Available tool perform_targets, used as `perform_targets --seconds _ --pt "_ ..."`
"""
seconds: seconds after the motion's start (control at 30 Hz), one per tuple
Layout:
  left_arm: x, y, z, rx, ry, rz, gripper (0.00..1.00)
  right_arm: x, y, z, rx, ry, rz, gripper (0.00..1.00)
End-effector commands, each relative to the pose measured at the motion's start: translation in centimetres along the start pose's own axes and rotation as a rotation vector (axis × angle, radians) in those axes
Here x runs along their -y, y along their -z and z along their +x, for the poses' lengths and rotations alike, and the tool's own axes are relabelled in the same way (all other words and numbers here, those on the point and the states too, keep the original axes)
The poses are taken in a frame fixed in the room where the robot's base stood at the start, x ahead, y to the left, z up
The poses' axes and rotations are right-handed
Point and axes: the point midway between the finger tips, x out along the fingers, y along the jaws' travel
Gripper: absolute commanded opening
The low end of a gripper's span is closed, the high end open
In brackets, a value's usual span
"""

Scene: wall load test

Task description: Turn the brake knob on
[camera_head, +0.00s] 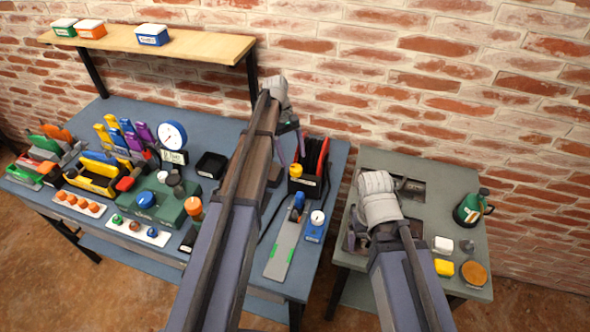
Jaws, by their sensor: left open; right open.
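I cannot tell which knob is the brake knob. My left gripper (291,147) is open at the back of the bench, well to the right of the green box and close to a black holder. Its arm covers part of the bench. My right gripper (355,238) is open, low over the left part of the smaller grey table, far from the green box. Its fingers are mostly hidden behind its pale wrist.
A round gauge (172,135) stands behind the green box. A yellow tool carrier (92,178) and small knobs on white plates crowd the left. The black holder (310,176) is right of my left arm. A green jug (472,206) stands on the grey table (455,170). A wooden shelf (190,44) overhangs the back.

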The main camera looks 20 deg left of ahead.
Motion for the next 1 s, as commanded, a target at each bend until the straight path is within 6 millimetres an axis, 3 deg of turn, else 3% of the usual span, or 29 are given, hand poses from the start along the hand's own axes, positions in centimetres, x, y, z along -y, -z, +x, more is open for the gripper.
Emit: perform_targets --seconds 0.03,0.23,0.63,1.0 --pt "0.1 0.2 1.4 0.000 0.000 0.001 0.82 0.1 0.1 1.3 0.000 0.000 0.000 0.82" --pt "0.1 0.2 3.8 0.000 0.000 0.000 0.82 0.3 0.2 3.5 0.000 0.000 0.001 0.82" --pt "0.0 0.0 4.4 0.000 0.000 0.000 0.82 0.4 0.2 4.0 0.000 0.000 0.000 0.82" --pt "0.0 0.0 4.4 0.000 0.000 0.000 0.41 0.4 0.2 4.0 0.000 0.000 0.000 0.82"
